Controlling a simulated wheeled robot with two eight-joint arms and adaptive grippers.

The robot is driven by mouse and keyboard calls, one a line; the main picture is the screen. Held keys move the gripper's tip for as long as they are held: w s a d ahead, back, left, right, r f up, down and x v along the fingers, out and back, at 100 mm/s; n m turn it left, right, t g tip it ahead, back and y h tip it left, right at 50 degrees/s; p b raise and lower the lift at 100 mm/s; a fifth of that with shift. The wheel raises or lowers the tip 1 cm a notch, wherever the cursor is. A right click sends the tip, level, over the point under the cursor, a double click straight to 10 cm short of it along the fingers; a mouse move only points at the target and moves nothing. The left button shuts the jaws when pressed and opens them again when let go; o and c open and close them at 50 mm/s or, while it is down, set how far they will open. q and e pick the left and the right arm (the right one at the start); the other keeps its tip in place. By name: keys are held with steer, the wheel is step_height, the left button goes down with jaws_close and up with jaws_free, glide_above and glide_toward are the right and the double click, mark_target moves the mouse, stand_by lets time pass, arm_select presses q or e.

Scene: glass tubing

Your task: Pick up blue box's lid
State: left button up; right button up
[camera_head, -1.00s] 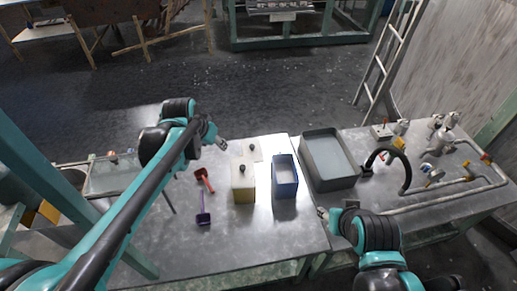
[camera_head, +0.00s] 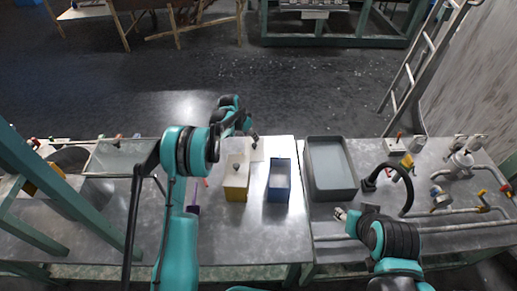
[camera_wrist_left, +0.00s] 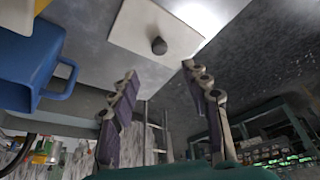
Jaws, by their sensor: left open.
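A flat white lid (camera_head: 258,154) lies on the table behind the open blue box (camera_head: 279,187). In the left wrist view the lid (camera_wrist_left: 135,30) shows its dark round knob (camera_wrist_left: 158,46). My left gripper (camera_head: 253,135) is at the lid in the head view, partly hidden by its own arm. In the left wrist view my left gripper (camera_wrist_left: 158,85) is open and empty, with the knob beyond the gap between its fingertips. The blue box (camera_wrist_left: 30,70) also shows there, with a handle. My right gripper (camera_head: 341,213) is low, right of the blue box; its fingers are too small to read.
A yellow box (camera_head: 236,191) with its own white knobbed lid on top stands left of the blue box. A grey tray (camera_head: 312,180) is to the right, then a black hose (camera_head: 408,190) and pipes.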

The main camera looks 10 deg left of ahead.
mark_target(254, 144)
arm_select(q)
steer(key=b+x, duration=0.1)
steer(key=x, duration=0.2)
steer(key=shift+a+f, duration=0.1)
steer(key=shift+f, duration=0.25)
steer(key=b+x, duration=0.1)
steer(key=x, duration=0.2)
steer(key=b+x, duration=0.1)
steer(key=shift+s+a+f+b, duration=0.15)
steer(key=shift+s+f+b, duration=0.1)
steer(key=shift+f+b, duration=0.1)
steer(key=shift+w+f, duration=0.1)
steer(key=shift+f, duration=0.15)
steer(key=shift+r, duration=0.1)
jaws_close()
